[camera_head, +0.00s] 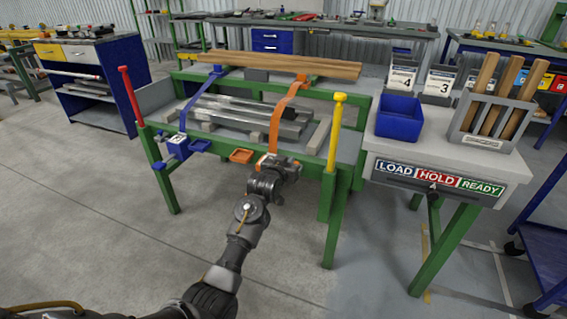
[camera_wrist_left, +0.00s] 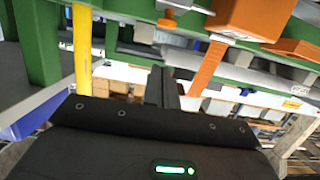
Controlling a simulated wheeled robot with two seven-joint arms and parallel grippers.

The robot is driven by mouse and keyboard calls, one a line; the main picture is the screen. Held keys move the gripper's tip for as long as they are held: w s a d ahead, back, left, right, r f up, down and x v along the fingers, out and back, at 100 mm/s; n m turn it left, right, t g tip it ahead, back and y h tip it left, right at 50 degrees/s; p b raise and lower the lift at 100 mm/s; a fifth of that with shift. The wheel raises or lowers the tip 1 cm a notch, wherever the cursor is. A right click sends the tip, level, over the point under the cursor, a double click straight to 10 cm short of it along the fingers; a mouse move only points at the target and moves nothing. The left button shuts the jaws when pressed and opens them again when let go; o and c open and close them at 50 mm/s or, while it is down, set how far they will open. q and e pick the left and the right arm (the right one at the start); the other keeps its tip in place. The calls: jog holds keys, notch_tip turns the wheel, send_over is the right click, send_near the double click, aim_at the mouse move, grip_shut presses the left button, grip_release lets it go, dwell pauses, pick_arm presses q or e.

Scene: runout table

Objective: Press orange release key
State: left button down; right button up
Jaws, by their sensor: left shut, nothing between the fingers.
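An orange strap (camera_head: 287,105) runs over the metal bars to an orange buckle (camera_head: 266,160) at the front rail of the green table. My left gripper (camera_head: 291,164) is in front of the buckle and partly hides it. In the left wrist view, the gripper (camera_wrist_left: 162,88) is shut and empty, below the orange buckle box (camera_wrist_left: 250,16) and beside the strap (camera_wrist_left: 204,72). A small orange knob (camera_wrist_left: 168,20) shows at the top there; I cannot tell if it is the release key. Contact is not clear. My right gripper is not in view.
A yellow post (camera_head: 335,130) stands right of the gripper, a red post (camera_head: 130,95) at left. A side table with a LOAD/HOLD/READY panel (camera_head: 437,177) stands right. Front floor is clear.

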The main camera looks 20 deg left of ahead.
pick_arm(q)
jog(key=v, duration=0.4)
jog(key=shift+s+r+p, duration=0.1)
jog(key=shift+s+p, duration=0.2)
jog(key=shift+s, duration=0.1)
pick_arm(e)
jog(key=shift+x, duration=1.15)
